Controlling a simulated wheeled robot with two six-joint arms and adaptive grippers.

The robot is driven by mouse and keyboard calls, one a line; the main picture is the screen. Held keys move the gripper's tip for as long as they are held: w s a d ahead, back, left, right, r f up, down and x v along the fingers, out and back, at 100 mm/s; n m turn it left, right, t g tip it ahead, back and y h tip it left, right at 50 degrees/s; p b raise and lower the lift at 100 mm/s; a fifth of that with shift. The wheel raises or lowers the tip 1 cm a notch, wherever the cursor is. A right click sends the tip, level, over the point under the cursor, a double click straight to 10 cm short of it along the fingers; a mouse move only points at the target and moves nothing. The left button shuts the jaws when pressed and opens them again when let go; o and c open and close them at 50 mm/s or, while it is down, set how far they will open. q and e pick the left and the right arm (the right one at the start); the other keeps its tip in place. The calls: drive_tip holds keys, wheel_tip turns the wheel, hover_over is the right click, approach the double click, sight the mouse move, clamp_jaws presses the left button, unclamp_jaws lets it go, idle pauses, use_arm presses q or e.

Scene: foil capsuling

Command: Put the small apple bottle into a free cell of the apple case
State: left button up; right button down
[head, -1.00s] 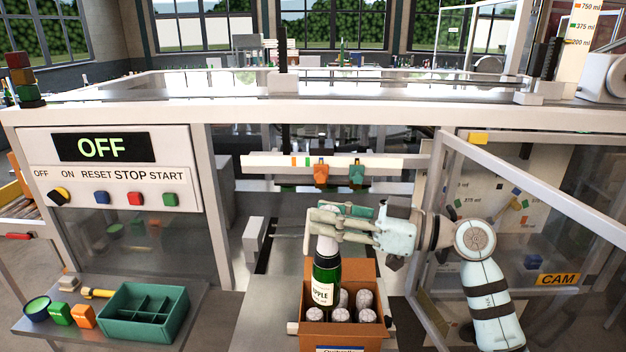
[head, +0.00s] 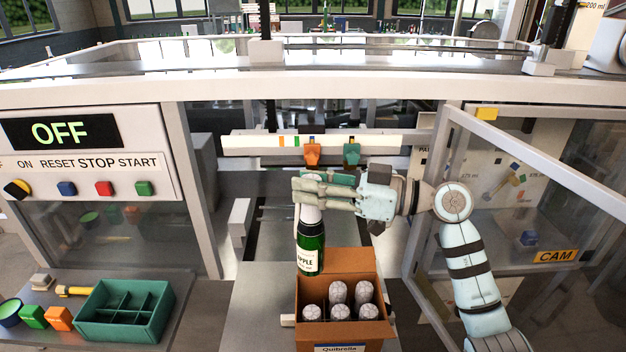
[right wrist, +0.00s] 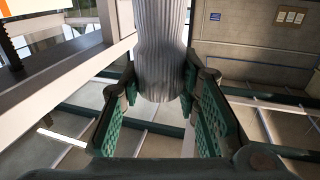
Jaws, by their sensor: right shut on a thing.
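My right gripper (head: 312,192) is shut on the neck of the small apple bottle (head: 311,246), a green bottle with a white foil top and a white label. The bottle hangs upright over the back left part of the brown cardboard case (head: 343,334). In the right wrist view the silvery foil neck (right wrist: 161,60) sits between the green finger pads (right wrist: 160,110). Several foil-topped bottles (head: 364,291) stand in the case. The bottle hides the back left cell, so I cannot tell whether it is empty. My left gripper is not in view.
A green divided tray (head: 127,312) stands on the left shelf beside orange and green blocks (head: 59,318). An open machine door frame (head: 530,170) stands to the right of my arm. A rail with orange and green clamps (head: 312,153) lies behind the gripper. The control panel (head: 90,160) reads OFF.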

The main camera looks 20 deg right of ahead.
sight(313, 207)
drive_tip(key=f, duration=0.2)
drive_tip(key=f+b, duration=0.1)
drive_tip(key=shift+w+f, duration=0.25)
drive_tip(key=shift+f, duration=0.05)
drive_tip(key=shift+s+f, duration=0.2)
drive_tip(key=shift+f, duration=0.45)
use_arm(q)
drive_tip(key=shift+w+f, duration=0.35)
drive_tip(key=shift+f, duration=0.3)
use_arm(e)
drive_tip(key=shift+w, duration=0.1)
use_arm(q)
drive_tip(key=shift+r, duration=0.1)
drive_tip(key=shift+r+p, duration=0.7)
drive_tip(key=shift+p, duration=0.1)
